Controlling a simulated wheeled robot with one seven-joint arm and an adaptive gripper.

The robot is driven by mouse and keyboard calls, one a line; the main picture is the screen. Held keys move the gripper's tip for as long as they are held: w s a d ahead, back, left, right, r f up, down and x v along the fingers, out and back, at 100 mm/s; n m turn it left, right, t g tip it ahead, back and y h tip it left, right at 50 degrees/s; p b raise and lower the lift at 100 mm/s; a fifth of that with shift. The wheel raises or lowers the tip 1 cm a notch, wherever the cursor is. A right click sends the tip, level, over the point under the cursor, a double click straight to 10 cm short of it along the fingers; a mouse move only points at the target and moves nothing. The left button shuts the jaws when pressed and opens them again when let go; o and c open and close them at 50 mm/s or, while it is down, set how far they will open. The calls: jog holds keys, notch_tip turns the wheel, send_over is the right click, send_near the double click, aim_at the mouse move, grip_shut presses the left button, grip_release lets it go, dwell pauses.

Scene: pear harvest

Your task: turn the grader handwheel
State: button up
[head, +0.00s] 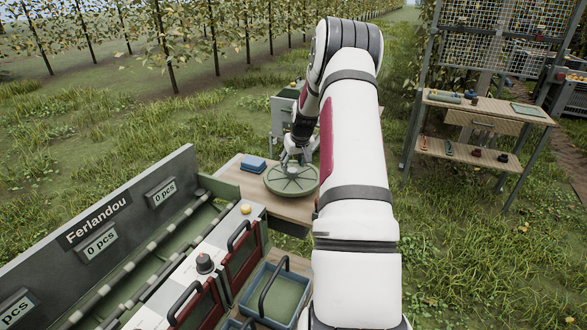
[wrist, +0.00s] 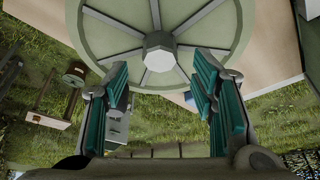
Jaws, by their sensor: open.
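The grader handwheel (head: 292,179) is a round green wheel with spokes, lying flat on a wooden table at the far end of the grader. In the wrist view the wheel (wrist: 118,52) fills the upper middle, with a pale many-sided hub (wrist: 159,52) at its centre. My gripper (head: 290,158) is over the wheel in the head view, partly hidden by my own arm. In the wrist view my gripper (wrist: 160,85) is open, its two teal-padded fingers spread to either side below the hub. Nothing is between the fingers. Whether they touch the wheel cannot be told.
The grader (head: 130,222) with count displays runs along the lower left, with handled red gates and a blue crate (head: 250,311). A blue box (head: 253,165) lies left of the wheel on the table (head: 288,208). A tool rack (head: 478,120) stands right; grass lies between.

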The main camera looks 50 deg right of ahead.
aim_at(292, 170)
jog(key=shift+x, duration=1.55)
grip_shut()
